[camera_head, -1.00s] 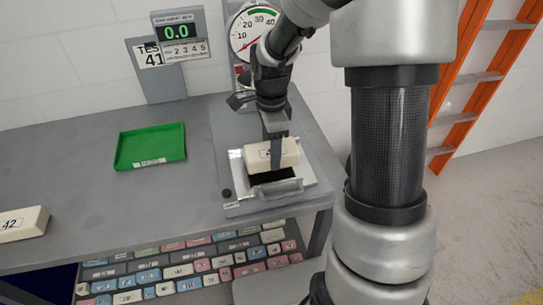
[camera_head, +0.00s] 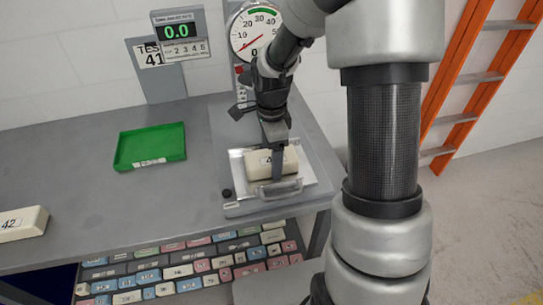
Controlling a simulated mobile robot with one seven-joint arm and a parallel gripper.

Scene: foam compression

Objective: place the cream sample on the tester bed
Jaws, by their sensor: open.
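A cream sample (camera_head: 254,164) with a label, partly hidden by a gripper finger, lies on the bright metal plate of the tester bed (camera_head: 309,177) at the right of the bench. My gripper (camera_head: 277,172) reaches down from above at the sample, with one dark finger in front of its near face. The finger on the far side is hidden. The jaws are open around the sample. The tester's round dial (camera_head: 254,33) stands behind the bed, and the display (camera_head: 177,30) reads 0.0.
A second cream block (camera_head: 22,222) marked 42 lies at the bench's left front. An empty green tray (camera_head: 150,147) sits at the back left. A sign (camera_head: 150,54) reads 41. A rack of colored blocks (camera_head: 180,268) is below the bench. The bench middle is clear.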

